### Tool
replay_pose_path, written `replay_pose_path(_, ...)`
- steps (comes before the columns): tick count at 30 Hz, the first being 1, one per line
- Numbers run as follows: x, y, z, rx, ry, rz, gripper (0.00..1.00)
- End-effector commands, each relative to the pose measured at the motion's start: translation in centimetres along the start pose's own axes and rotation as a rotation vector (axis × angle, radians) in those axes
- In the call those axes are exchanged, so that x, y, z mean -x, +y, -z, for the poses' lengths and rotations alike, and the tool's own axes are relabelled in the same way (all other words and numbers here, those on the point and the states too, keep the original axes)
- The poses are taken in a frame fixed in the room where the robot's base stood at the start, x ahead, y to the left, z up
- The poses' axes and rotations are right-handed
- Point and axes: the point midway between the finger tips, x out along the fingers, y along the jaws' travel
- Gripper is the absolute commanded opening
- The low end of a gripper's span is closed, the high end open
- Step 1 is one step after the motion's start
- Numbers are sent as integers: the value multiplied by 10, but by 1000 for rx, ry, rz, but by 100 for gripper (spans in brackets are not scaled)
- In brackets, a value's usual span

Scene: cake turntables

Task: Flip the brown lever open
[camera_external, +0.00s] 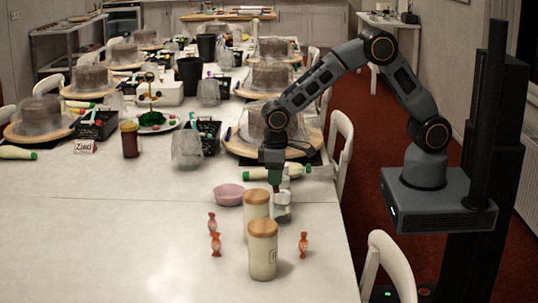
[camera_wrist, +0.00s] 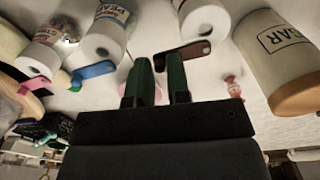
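The brown lever (camera_wrist: 195,49) shows in the wrist view, reaching leftward from the side of a white cylinder (camera_wrist: 204,18). Its left end appears at the gap between my fingertips; I cannot tell whether they touch. My gripper (camera_wrist: 160,65) has two dark green fingers, apart with nothing clearly held between them. In the external view my gripper (camera_external: 275,178) points down over the near table, behind the two canisters. The brown lever cannot be made out there.
A blue lever (camera_wrist: 92,70) and a pink lever (camera_wrist: 34,84) sit left in the wrist view. Wooden-lidded canisters (camera_external: 263,255) stand in front of my gripper, beside a pink bowl (camera_external: 228,195) and wrapped candies (camera_external: 303,245). The table's front left is clear.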

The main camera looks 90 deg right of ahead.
Motion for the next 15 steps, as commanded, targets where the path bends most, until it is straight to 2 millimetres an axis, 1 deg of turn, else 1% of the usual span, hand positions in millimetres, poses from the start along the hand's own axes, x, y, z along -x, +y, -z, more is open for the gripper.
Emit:
replay_pose_path(1,0,0,0,0,0,0,22)
replay_pose_path(6,0,0,0,-1,0,0,37)
replay_pose_path(12,0,0,0,-1,0,0,37)
replay_pose_path(15,4,0,0,-1,2,0,37)
